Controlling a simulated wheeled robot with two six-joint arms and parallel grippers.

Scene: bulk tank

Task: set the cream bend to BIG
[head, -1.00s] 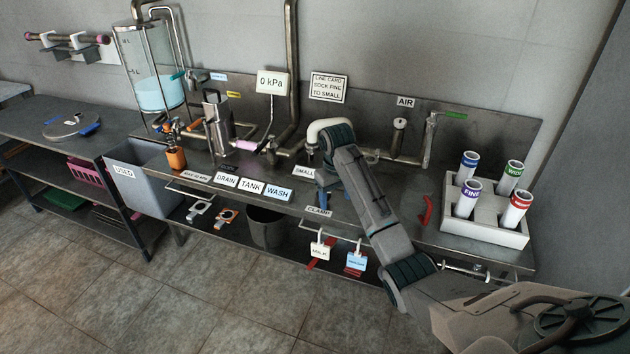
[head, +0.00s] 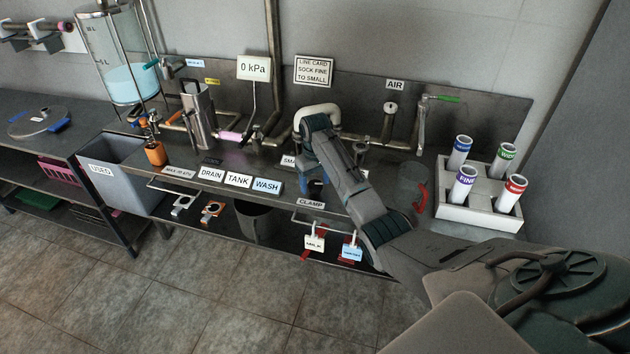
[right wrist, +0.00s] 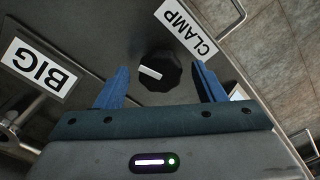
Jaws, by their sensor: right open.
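The cream bend (head: 317,110) is a pale U-shaped pipe at the back of the bench. It stands behind my right arm, which hides its lower part. My right gripper (head: 312,186) is low over the bench's front, its blue fingers partly hidden by my arm. In the right wrist view the fingers (right wrist: 160,72) are open and spread either side of a black knob (right wrist: 158,72) with a white pointer mark. I see no grip on the knob. A BIG label (right wrist: 40,70) lies left of it and a CLAMP label (right wrist: 186,28) right of it.
A rail with hanging tags (head: 314,243) runs along the front edge. A gauge sign (head: 254,68) reads 0 kPa. A red handle (head: 419,198) lies right of my arm.

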